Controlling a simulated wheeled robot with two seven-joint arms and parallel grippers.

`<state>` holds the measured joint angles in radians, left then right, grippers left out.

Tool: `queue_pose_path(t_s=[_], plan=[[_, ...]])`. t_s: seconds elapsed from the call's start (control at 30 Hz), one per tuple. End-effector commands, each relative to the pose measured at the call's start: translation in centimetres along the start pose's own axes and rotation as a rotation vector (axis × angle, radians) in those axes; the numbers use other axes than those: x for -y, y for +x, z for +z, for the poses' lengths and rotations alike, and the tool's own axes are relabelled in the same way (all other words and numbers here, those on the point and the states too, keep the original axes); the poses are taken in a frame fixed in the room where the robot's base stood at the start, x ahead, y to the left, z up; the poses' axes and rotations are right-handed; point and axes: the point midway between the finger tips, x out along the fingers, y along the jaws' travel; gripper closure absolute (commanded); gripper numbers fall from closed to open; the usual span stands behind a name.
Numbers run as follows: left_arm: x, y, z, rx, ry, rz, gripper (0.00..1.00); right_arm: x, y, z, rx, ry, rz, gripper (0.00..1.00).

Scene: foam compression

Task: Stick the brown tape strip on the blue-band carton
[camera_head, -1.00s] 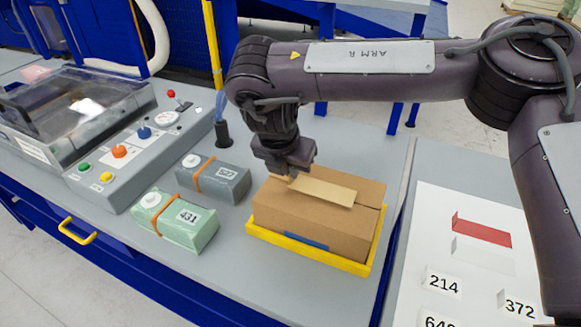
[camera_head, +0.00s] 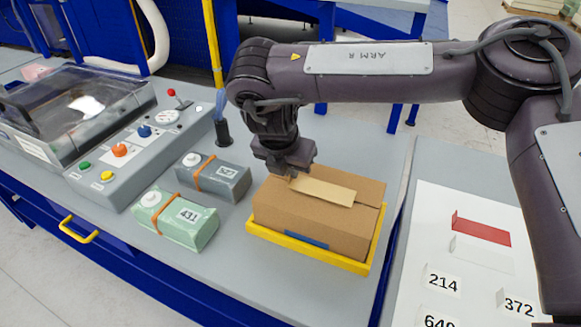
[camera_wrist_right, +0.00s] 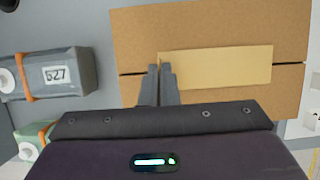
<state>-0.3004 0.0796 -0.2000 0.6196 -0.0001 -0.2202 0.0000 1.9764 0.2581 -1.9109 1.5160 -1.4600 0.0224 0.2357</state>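The brown carton (camera_head: 325,223) sits in a yellow tray (camera_head: 310,254); a blue band mark (camera_head: 306,240) shows low on its front side. The tan-brown tape strip (camera_head: 325,192) lies over the carton's top, across the seam between the flaps. It also shows in the wrist view (camera_wrist_right: 222,66), where it covers the middle of the seam. My right gripper (camera_head: 290,172) is at the strip's left end, just above the carton top. In the wrist view its fingers (camera_wrist_right: 162,70) are close together on that end. Whether the whole strip touches the cardboard is unclear. My left gripper is not in view.
A green pack labelled 431 (camera_head: 174,222) and a grey pack (camera_head: 213,178) with orange straps stand left of the carton. A control panel (camera_head: 122,152) and a clear-lidded machine (camera_head: 62,103) are further left. A white sheet with red and numbered labels (camera_head: 470,250) lies right.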

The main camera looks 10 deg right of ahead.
Motion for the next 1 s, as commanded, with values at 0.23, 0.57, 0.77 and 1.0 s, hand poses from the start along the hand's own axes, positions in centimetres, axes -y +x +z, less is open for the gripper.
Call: queue_pose_path(t_s=[0.23, 0.57, 0.77, 1.0], plan=[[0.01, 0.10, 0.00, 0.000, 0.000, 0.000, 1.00, 0.00, 0.23, -0.10, -0.001, 0.000, 0.000, 1.00], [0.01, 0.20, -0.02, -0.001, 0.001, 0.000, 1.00, 0.01, 0.47, -0.20, -0.001, 0.000, 0.000, 1.00], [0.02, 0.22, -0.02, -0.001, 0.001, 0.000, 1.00, 0.01, 0.56, -0.26, -0.001, 0.000, -0.001, 1.00], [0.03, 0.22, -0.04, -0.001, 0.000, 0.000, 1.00, 0.03, 0.61, -0.30, -0.002, -0.001, -0.001, 1.00]])
